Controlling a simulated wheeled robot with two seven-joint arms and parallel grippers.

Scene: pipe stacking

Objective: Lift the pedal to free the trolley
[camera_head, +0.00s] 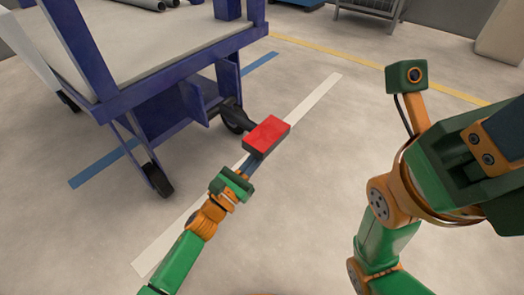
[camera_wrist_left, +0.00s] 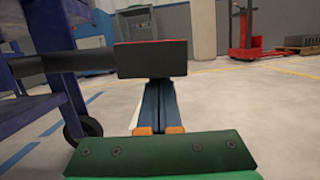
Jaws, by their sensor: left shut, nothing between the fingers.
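The red-topped pedal (camera_head: 267,134) with dark sides sticks out from the trolley (camera_head: 180,75) on a dark arm by a rear wheel. My left gripper (camera_head: 252,163) is shut and empty, its fingers reaching to the near side of the pedal. In the left wrist view the pedal's dark face (camera_wrist_left: 151,59) is just above the ends of the closed fingers (camera_wrist_left: 158,100). The fingertips look to be under or against the pedal; contact cannot be told. My right gripper (camera_head: 503,135) is partly in view at the right edge, away from the pedal.
The blue trolley frame and a black wheel (camera_head: 158,180) stand left of my left gripper. Grey pipes (camera_head: 150,4) lie on the trolley's top. A white floor stripe (camera_head: 315,100) runs beneath the pedal. Floor right of the pedal is clear. A red pallet truck (camera_wrist_left: 245,35) stands far back.

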